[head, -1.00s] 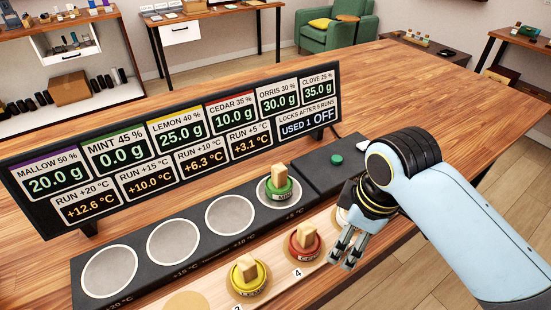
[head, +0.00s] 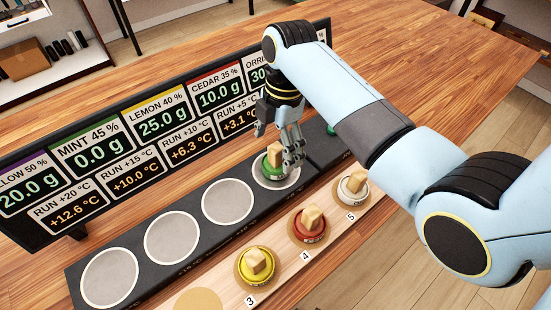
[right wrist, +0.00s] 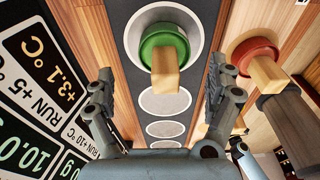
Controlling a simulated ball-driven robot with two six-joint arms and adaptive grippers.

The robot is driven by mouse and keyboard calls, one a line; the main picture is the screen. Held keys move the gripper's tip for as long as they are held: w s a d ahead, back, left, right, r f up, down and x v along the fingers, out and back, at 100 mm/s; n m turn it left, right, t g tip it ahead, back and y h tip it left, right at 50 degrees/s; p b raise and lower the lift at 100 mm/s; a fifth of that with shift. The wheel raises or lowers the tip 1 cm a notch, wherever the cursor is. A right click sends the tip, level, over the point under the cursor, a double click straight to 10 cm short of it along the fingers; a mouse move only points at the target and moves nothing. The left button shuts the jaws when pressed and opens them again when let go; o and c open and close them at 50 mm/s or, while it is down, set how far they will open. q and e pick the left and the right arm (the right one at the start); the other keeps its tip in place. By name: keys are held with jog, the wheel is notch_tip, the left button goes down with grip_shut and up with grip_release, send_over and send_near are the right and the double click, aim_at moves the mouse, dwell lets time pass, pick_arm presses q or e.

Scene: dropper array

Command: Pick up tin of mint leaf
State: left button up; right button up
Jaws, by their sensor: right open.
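The green mint tin (head: 269,168) with a wooden block handle sits on the right-most round pad (head: 284,182) of the dark strip. In the right wrist view the green tin (right wrist: 163,41) and its handle (right wrist: 165,75) lie ahead of and between the fingers. In the right wrist view the open gripper (right wrist: 160,95) has a finger on each side, with nothing between the tips touching the handle.
A yellow tin (head: 256,265), a red tin (head: 309,224) and a white tin (head: 353,187) stand on a wooden rack along the front. The display board (head: 140,140) rises behind the strip, close to my right arm. Three other pads on the strip are empty.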

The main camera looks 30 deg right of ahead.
aim_at(274, 162)
jog(key=f, duration=0.3)
jog(key=shift+s+a+f+p, duration=0.35)
jog(key=shift+s+f, duration=0.05)
jog(key=shift+f, duration=0.5)
pick_arm(q)
jog(key=shift+w+r+t, duration=0.15)
jog(key=shift+w+r, duration=0.1)
jog(key=shift+w, duration=0.3)
jog(key=shift+w+r+t, duration=0.15)
jog(key=shift+w+r, duration=0.05)
jog(key=shift+w, duration=0.35)
pick_arm(e)
jog(key=c, duration=0.7)
pick_arm(q)
jog(key=shift+s, duration=0.35)
pick_arm(e)
jog(key=shift+r, duration=0.1)
jog(key=c, duration=0.7)
